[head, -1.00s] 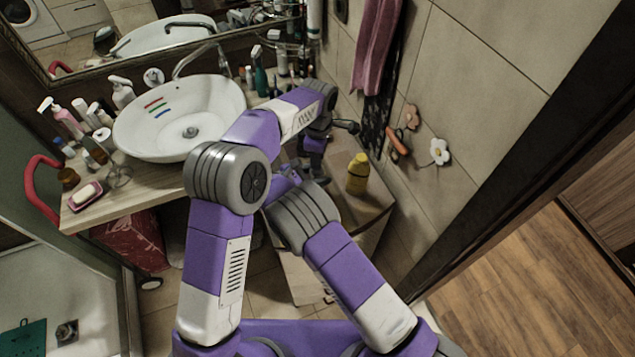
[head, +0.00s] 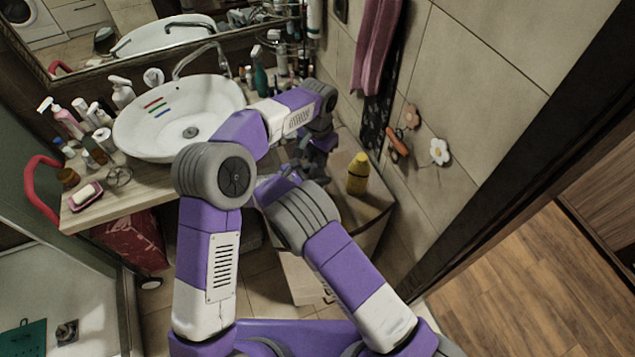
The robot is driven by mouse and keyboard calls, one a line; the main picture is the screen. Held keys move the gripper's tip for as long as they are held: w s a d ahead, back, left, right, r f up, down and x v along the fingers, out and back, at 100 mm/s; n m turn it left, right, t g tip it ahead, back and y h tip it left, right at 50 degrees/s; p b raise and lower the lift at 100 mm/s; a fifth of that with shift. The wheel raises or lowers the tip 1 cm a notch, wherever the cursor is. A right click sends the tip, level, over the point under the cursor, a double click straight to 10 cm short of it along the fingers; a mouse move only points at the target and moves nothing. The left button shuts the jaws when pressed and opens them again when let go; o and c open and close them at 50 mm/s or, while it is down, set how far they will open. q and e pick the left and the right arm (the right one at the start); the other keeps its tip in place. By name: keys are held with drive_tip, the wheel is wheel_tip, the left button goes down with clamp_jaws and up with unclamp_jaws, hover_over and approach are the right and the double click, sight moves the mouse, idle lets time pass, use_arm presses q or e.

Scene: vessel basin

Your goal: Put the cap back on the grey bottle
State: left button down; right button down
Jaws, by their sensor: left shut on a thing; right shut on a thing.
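My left gripper (head: 312,152) is small and dark below its wrist, over the wooden counter right of the basin. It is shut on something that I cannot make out. My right gripper (head: 292,168) is close beside it, low and to the left, mostly hidden by my own arm links. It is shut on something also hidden. I cannot make out the grey bottle or its cap for certain in the tangle of dark parts between the grippers. I cannot tell whether they touch.
A yellow bottle (head: 358,174) stands upright on the counter just right of the grippers. A white basin (head: 150,145) is to the left, with several toiletries, a soap dish (head: 86,196) and a green bottle (head: 261,72) around it. A tiled wall (head: 460,110) bounds the right side.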

use_arm(q)
drive_tip(key=m, duration=0.9)
drive_tip(key=shift+m, duration=0.4)
drive_tip(key=m, duration=0.8)
drive_tip(key=c, duration=0.8)
unclamp_jaws()
wheel_tip(320, 180, up, 12)
